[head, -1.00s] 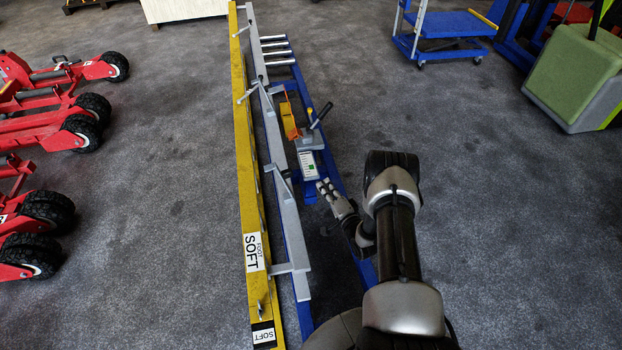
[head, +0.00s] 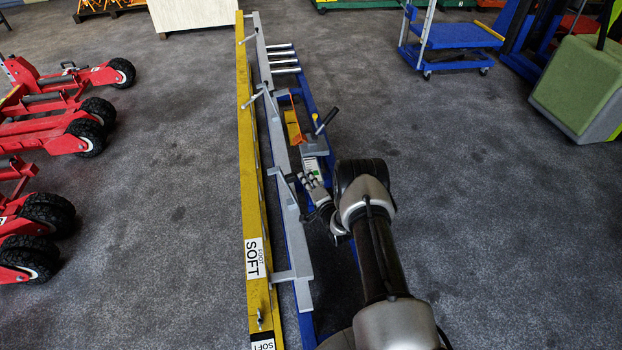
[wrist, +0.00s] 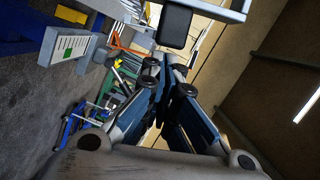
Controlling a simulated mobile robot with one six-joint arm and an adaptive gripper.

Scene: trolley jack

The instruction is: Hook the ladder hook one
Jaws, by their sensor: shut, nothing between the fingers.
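A long yellow beam (head: 250,180), labelled "SOFT FOOT", stands along a blue frame with a grey rail (head: 284,177) beside it. Several short hook-like arms with dark handles reach from the rail toward the beam; one hook (head: 277,171) is close left of my gripper. I cannot tell which is hook one. My gripper (head: 307,184) is shut and empty, just right of the rail. In the wrist view its fingers (wrist: 168,75) meet below a black block (wrist: 174,26) on a grey bar. Whether they touch it is unclear.
A yellow-orange part (head: 293,128) and a black-handled lever (head: 325,120) sit on the frame beyond my gripper. Red wheeled jacks (head: 75,125) stand at left. A blue trolley (head: 450,35) and a green block (head: 580,85) stand at right. Floor between is clear.

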